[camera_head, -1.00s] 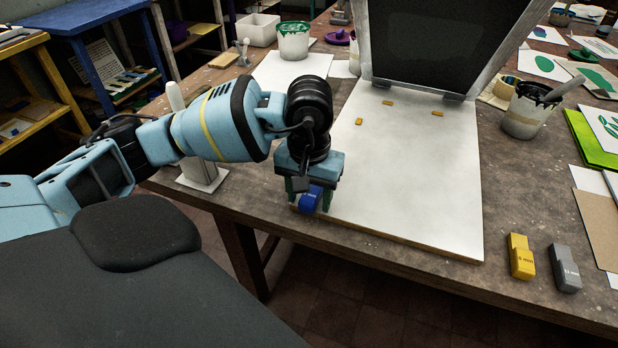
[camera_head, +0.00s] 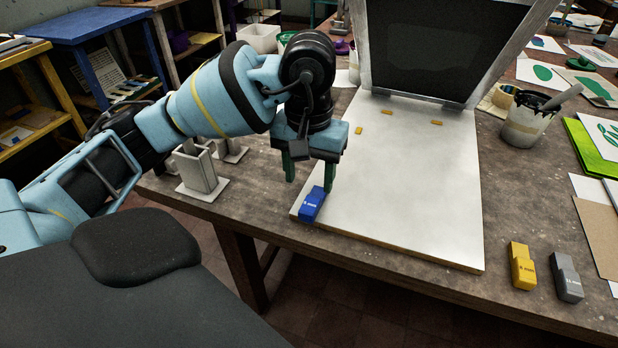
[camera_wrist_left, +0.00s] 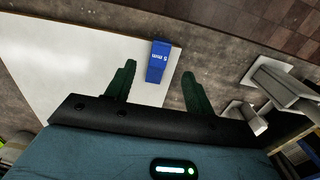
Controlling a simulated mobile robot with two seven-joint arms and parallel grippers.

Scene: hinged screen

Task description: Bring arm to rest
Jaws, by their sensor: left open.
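My left gripper (camera_head: 309,180) is open and empty, raised above the near left corner of the white board (camera_head: 410,190). A blue block (camera_head: 312,205) marked with small lettering lies at that corner, just below the fingertips and apart from them. In the left wrist view the blue block (camera_wrist_left: 158,62) lies beyond the two spread green fingers (camera_wrist_left: 157,85), at the board's edge. My right gripper does not show in either view.
A dark hinged screen (camera_head: 435,50) stands at the board's back, with small yellow pieces before it. A yellow block (camera_head: 522,266) and a grey block (camera_head: 566,277) lie at the right front. A grey holder (camera_head: 197,170) stands left, near my arm. A paint pot (camera_head: 527,118) stands right.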

